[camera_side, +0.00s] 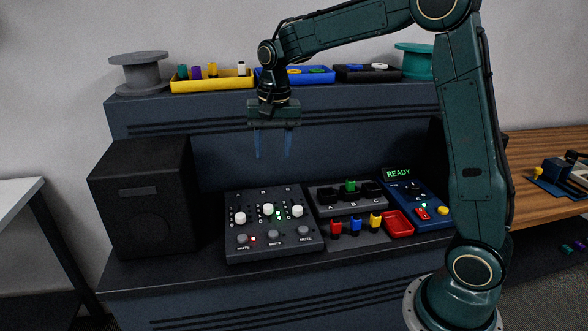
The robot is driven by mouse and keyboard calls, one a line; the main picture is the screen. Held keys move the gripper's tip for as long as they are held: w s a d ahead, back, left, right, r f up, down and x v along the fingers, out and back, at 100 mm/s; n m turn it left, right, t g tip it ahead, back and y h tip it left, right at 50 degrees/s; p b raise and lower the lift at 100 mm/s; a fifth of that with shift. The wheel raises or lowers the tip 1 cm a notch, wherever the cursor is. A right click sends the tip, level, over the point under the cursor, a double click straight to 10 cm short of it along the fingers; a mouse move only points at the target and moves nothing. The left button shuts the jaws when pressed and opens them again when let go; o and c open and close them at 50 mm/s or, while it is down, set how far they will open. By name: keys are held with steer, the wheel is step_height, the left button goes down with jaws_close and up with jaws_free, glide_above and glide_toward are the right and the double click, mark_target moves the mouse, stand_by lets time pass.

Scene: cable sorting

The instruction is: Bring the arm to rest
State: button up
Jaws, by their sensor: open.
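My gripper (273,143) hangs from the dark green arm, pointing down, with its two bluish fingers apart and nothing between them. It is in the air above the mixer panel (272,243), in front of the upper shelf's face. The panel has three white-capped sliders and buttons marked MUTE. My gripper touches nothing that I can see.
A socket block (347,204) marked A, B, C holds a green plug (350,186). Red, blue and yellow plugs stand before it, beside a red tray (398,223). A blue box (416,200) reads READY. A black speaker (141,190) stands left. Yellow (212,86) and blue trays line the shelf.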

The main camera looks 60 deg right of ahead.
steer(key=s+a+r+n+t, duration=0.1)
steer(key=s+a+r+n, duration=0.15)
steer(key=s, duration=0.45)
steer(key=s+a+r+n+t, duration=0.1)
steer(key=s+a+r+n, duration=0.1)
steer(key=s+r, duration=0.3)
steer(key=s+a+f+n+t, duration=0.1)
steer(key=s+n, duration=0.1)
steer(key=s, duration=0.5)
steer(key=s+f+n+t, duration=0.1)
steer(key=s+f+n, duration=0.1)
steer(key=s, duration=0.5)
steer(key=shift+a+f+n+t, duration=0.3)
steer(key=shift+a+n+t, duration=0.1)
steer(key=shift+n, duration=0.35)
stand_by(0.4)
